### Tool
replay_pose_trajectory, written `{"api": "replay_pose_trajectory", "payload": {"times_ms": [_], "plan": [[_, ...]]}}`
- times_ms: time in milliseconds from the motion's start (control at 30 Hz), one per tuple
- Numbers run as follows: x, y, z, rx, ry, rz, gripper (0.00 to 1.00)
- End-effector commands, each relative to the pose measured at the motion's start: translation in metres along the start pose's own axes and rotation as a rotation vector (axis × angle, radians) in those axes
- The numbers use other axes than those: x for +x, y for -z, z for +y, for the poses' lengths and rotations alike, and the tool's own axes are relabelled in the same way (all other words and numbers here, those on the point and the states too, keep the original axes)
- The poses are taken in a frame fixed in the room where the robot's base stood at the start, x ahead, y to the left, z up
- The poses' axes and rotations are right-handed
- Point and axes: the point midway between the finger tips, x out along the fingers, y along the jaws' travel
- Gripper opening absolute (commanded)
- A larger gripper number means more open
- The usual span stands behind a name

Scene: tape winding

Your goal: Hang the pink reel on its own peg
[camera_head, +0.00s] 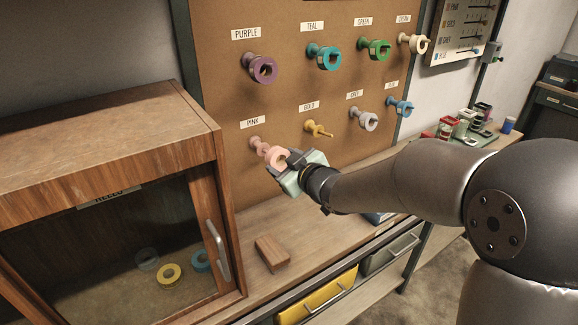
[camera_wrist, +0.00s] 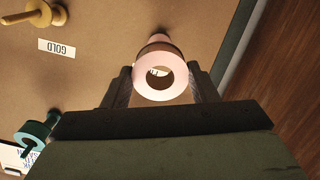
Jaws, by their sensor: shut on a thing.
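The pink reel (camera_head: 277,159) is in my gripper (camera_head: 287,165) at the pink peg (camera_head: 257,143), under the PINK label on the brown board. In the wrist view the reel (camera_wrist: 160,78) faces me with its round hole showing, between the two dark fingers of my gripper (camera_wrist: 161,88). The fingers are shut on its sides. The pink peg (camera_wrist: 158,40) shows just behind the reel, roughly in line with it. I cannot tell how far the peg is inside the hole.
The gold peg (camera_head: 318,129) to the right is bare. Purple (camera_head: 262,69), teal, green and other reels hang on the board. A wooden cabinet (camera_head: 110,180) with a glass door and loose reels inside stands at left. A wooden block (camera_head: 272,253) lies on the bench below.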

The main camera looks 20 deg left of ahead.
Motion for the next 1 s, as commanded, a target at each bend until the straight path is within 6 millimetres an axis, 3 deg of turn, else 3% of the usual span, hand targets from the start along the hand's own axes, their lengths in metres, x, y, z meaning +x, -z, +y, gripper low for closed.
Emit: {"api": "replay_pose_trajectory", "payload": {"times_ms": [633,1000], "plan": [[0.045,-0.003,-0.001,0.0,0.0,-0.001,0.28],[0.057,-0.004,-0.002,-0.001,0.0,0.0,0.28]]}}
